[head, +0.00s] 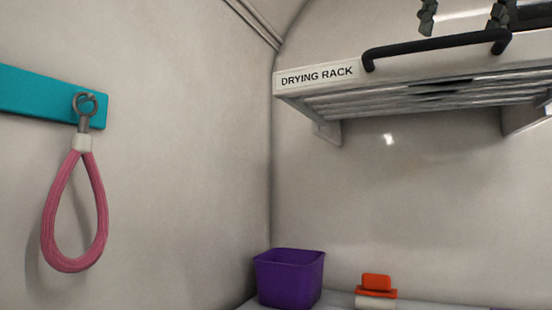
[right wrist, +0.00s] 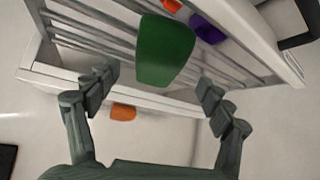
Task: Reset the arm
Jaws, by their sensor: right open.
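My right gripper (head: 463,14) shows only by its dark fingertips at the top right of the head view, above the drying rack (head: 318,76). In the right wrist view the right gripper (right wrist: 158,78) is open, its two fingers well apart. A green object (right wrist: 165,48) shows between and beyond the fingertips, in front of the rack's slats (right wrist: 100,38). I cannot tell whether it touches the rack; no finger touches it. My left gripper is not in view.
A pink loop (head: 73,215) hangs from a hook on a teal wall strip (head: 30,92). A purple bin (head: 289,278) and an orange-topped item (head: 376,288) stand on the surface below the rack. The rack has a black front bar (head: 430,46). The wall between is clear.

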